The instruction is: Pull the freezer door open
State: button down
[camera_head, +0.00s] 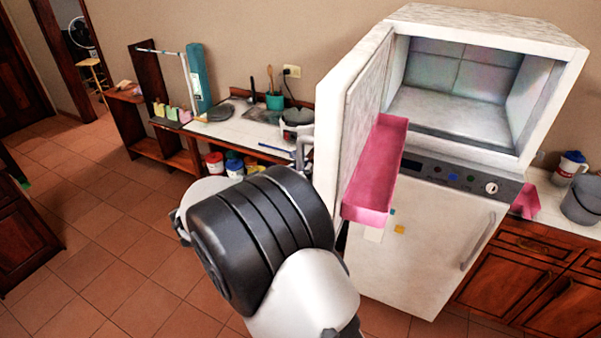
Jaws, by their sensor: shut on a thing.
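The freezer door (350,115) stands open, swung out to the left of the upper compartment. A pink shelf bin (377,170) is fixed on its inner face. The freezer compartment (455,95) is open to view and looks empty. A grey handle (304,146) shows at the outer left side of the door, its lower part hidden by my arm. My black and white arm reaches up in front of the door. My gripper's fingers are hidden behind the arm, so I cannot see their contact with the handle or door.
Below the freezer is a closed white lower door (430,245) with a vertical handle, under a control panel (440,175). A counter with a pot (297,118) stands behind to the left. Wooden cabinets (525,270) stand at the right. The tiled floor at left is clear.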

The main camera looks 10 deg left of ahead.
jog(key=shift+s+f, duration=0.1)
jog(key=c, duration=2.1)
grip_release()
jog(key=o, duration=0.4)
jog(key=shift+s+a, duration=0.1)
jog(key=shift+s, duration=0.05)
jog(key=shift+o, duration=0.6)
jog(key=v, duration=1.2)
